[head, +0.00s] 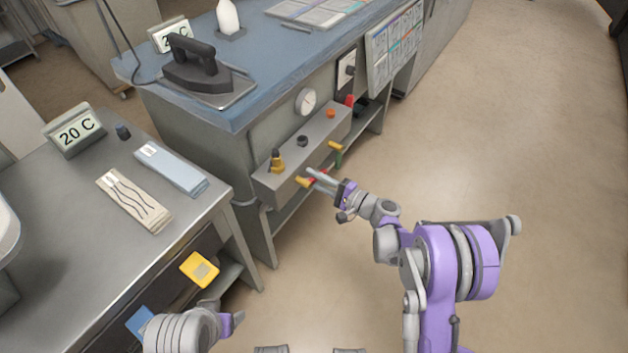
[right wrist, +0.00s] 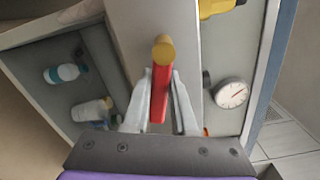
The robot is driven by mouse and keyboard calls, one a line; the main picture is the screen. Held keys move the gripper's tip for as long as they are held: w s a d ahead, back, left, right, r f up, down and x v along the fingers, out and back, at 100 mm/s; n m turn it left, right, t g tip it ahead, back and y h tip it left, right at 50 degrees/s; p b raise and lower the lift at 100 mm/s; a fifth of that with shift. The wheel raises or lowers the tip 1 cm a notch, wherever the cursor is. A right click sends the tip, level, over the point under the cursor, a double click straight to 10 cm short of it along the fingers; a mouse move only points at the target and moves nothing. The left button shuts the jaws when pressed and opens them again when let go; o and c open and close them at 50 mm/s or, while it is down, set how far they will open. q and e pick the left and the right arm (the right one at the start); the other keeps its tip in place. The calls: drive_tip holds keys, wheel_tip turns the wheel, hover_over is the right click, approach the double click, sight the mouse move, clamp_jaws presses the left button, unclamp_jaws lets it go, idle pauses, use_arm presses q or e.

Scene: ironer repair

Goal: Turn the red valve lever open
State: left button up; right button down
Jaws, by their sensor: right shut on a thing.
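The red valve lever (head: 318,180) sits low on the front of the grey valve box (head: 310,150), attached to a brass-coloured stub (head: 303,182). In the right wrist view the lever (right wrist: 160,92) is a red bar running from the round brass end (right wrist: 163,50) towards my gripper. My right gripper (head: 320,178) is shut on the lever, with one pale finger on each side of it in the right wrist view (right wrist: 161,108). The fingers partly cover the lever in the head view. Part of my left arm shows at the bottom left, but its fingers do not show.
A pressure gauge (head: 306,101) is on the bench side above the valve box. Other valve fittings, such as a yellow one (head: 277,163), stick out nearby. The blue-topped bench (head: 215,107) carries an iron (head: 196,70). Open floor lies to the right.

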drive_tip(key=shift+d+r+n, duration=0.1)
drive_tip(key=shift+r+n, duration=0.15)
drive_tip(key=shift+n, duration=0.45)
drive_tip(key=c, duration=0.7)
unclamp_jaws()
drive_tip(key=p+v, duration=0.1)
drive_tip(key=v, duration=0.9)
drive_tip(key=shift+s+d, duration=0.2)
drive_tip(key=shift+d, duration=0.1)
